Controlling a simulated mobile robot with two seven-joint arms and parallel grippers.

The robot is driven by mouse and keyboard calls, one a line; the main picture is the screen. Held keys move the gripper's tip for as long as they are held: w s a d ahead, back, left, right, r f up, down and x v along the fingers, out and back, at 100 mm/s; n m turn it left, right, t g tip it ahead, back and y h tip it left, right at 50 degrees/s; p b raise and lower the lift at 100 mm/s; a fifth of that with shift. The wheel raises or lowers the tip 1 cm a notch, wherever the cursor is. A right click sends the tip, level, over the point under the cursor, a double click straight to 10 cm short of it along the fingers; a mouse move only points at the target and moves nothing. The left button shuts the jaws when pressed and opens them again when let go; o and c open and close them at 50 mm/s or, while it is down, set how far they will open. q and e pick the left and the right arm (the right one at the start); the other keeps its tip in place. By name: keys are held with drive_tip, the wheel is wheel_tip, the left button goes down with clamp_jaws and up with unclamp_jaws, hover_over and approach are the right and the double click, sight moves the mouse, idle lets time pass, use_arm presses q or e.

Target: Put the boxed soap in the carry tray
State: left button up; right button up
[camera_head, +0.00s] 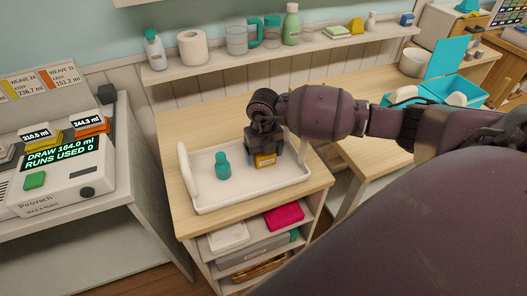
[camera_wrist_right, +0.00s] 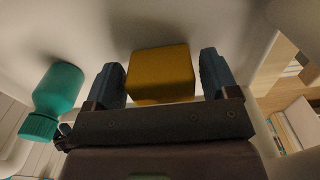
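The boxed soap, a small yellow-orange box (camera_head: 264,160), is low inside the white carry tray (camera_head: 236,202) on the wooden-topped stand. My right gripper (camera_head: 264,150) reaches down into the tray around it. In the right wrist view, the box (camera_wrist_right: 160,75) sits between the two fingers of the right gripper (camera_wrist_right: 163,80), with narrow gaps on both sides, so the fingers look open. A teal bottle (camera_head: 222,166) stands in the tray to the left of the box; it also shows in the right wrist view (camera_wrist_right: 58,90). My left gripper is out of view.
A wall shelf (camera_head: 280,54) behind holds bottles, a paper roll and cups. A machine with a display (camera_head: 55,160) stands at left. A teal open box (camera_head: 455,85) is on the right-hand table. The stand's wooden top (camera_head: 205,120) is bare behind the tray.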

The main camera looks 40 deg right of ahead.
drive_tip(key=shift+o, duration=0.6)
drive_tip(key=shift+r, duration=0.1)
wheel_tip(320, 180, up, 12)
drive_tip(key=p, duration=0.1)
drive_tip(key=shift+r, duration=0.1)
